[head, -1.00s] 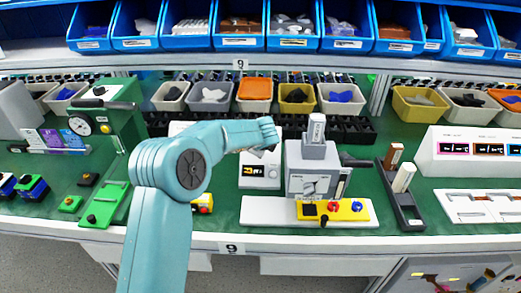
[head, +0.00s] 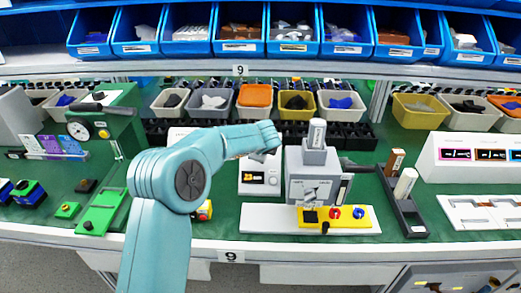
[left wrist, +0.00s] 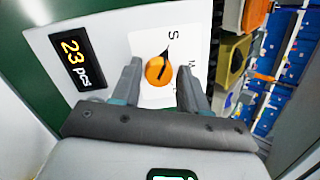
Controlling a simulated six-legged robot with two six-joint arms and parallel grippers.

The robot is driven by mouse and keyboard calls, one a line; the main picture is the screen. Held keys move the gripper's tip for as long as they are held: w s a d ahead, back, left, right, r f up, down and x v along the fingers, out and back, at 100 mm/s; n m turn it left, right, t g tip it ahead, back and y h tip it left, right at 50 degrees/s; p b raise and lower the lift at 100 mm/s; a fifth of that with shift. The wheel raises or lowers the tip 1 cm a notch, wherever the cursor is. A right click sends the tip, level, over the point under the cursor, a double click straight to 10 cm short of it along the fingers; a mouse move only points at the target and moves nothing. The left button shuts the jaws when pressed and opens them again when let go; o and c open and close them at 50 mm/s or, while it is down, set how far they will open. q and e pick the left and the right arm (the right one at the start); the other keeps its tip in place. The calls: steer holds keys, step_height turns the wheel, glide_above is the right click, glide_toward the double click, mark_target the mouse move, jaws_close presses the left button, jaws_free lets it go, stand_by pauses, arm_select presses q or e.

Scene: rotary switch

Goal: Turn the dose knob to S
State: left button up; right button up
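The dose knob (left wrist: 158,70) is an orange disc with a black pointer on a white panel in the left wrist view. The pointer aims toward the top, roughly at the letter S (left wrist: 173,34). Another letter shows partly beside the right finger. My left gripper (left wrist: 160,88) is open, with one finger on each side of the knob and visible gaps between. In the head view the left gripper (head: 264,155) is over the top of the white dosing box (head: 260,188). The right gripper is out of view.
A black display reading 23 pcs (left wrist: 76,62) is left of the knob. A grey machine (head: 314,180) on a white base stands close right of the box. Bins (head: 255,97) line the back. Green bench surface (head: 230,212) shows in front of the box.

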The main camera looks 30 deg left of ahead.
arm_select(q)
steer(key=shift+s+d+r, duration=0.25)
steer(key=v, duration=1.5)
steer(key=shift+r+b, duration=0.25)
steer(key=shift+b, duration=0.1)
steer(key=shift+s+d, duration=0.1)
steer(key=shift+s, duration=0.05)
